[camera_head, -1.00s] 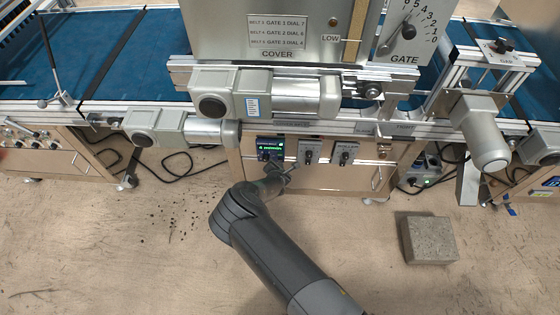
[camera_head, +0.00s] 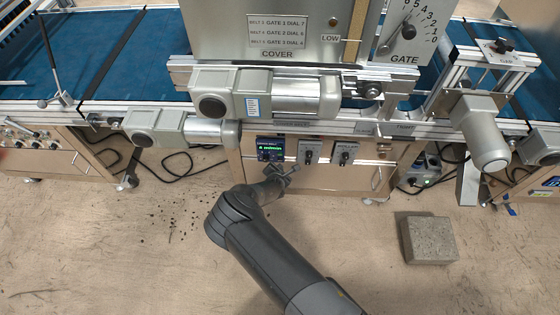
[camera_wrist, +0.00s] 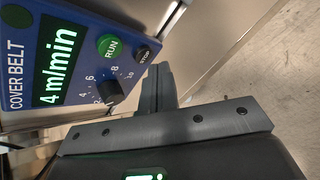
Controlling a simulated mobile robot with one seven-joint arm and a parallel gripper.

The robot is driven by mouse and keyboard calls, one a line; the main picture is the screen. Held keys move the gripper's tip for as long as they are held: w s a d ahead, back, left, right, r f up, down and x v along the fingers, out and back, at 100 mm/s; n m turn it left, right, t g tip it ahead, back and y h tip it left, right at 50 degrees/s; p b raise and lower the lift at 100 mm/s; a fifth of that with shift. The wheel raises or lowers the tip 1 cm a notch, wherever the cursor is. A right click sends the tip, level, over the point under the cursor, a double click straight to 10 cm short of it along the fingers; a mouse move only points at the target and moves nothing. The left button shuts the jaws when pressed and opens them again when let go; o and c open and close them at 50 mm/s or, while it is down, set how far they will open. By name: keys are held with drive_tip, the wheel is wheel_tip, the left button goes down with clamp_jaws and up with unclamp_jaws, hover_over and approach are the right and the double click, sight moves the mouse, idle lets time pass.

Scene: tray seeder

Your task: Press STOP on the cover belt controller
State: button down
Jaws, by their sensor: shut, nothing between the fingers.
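The cover belt controller (camera_wrist: 60,55) is a blue panel at the upper left of the wrist view, with a green display reading 4 m/min. It carries a green RUN button (camera_wrist: 110,47), a black STOP button (camera_wrist: 147,53) beside it, and a black dial knob (camera_wrist: 110,92). In the head view the controller (camera_head: 270,147) is a small dark box on the machine's front. My gripper (camera_wrist: 160,72) is shut and empty, its tips just below STOP in the wrist view. I cannot tell whether they touch it. In the head view my gripper (camera_head: 287,171) is just below the controller.
Two grey knob boxes (camera_head: 309,152) (camera_head: 345,153) sit right of the controller. Grey motors (camera_head: 265,95) and the conveyor frame overhang above. A concrete block (camera_head: 428,240) lies on the floor at right. Black cables (camera_head: 180,165) run on the floor at left.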

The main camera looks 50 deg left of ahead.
drive_tip(key=shift+s, duration=0.1)
drive_tip(key=shift+s+d, duration=1.7)
drive_tip(key=shift+d, duration=0.05)
